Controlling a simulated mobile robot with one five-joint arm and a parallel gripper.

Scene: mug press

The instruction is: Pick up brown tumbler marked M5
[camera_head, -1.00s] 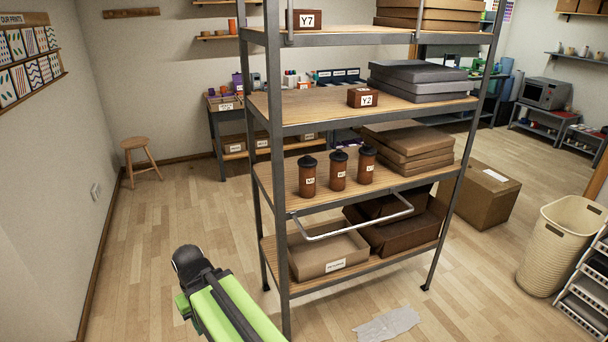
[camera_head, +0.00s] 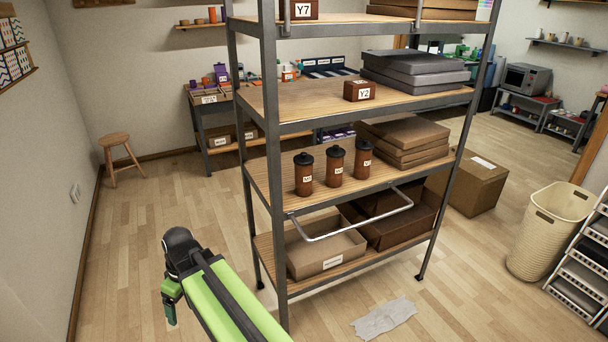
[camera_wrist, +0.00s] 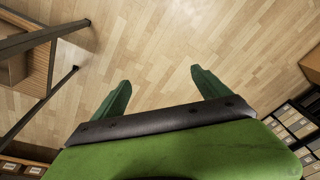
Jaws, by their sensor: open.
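Three brown tumblers with black lids stand upright in a row on the middle shelf board: a left one (camera_head: 304,176), a middle one (camera_head: 335,165) and a right one (camera_head: 363,158). Each has a small white label, too small to read surely, so I cannot tell which is M5. My gripper (camera_wrist: 160,78) is open and empty in the wrist view, with bare floor between its green fingers. In the head view my gripper (camera_head: 171,302) hangs low to the left of the shelving, well apart from the tumblers. No tumbler shows in the wrist view.
A metal bar (camera_head: 350,225) juts out below the tumblers' shelf board (camera_head: 310,202). The rack's front post (camera_head: 274,190) stands left of them. Stacked brown boxes (camera_head: 405,140) lie to their right. A grey sheet (camera_head: 384,318) lies on the floor.

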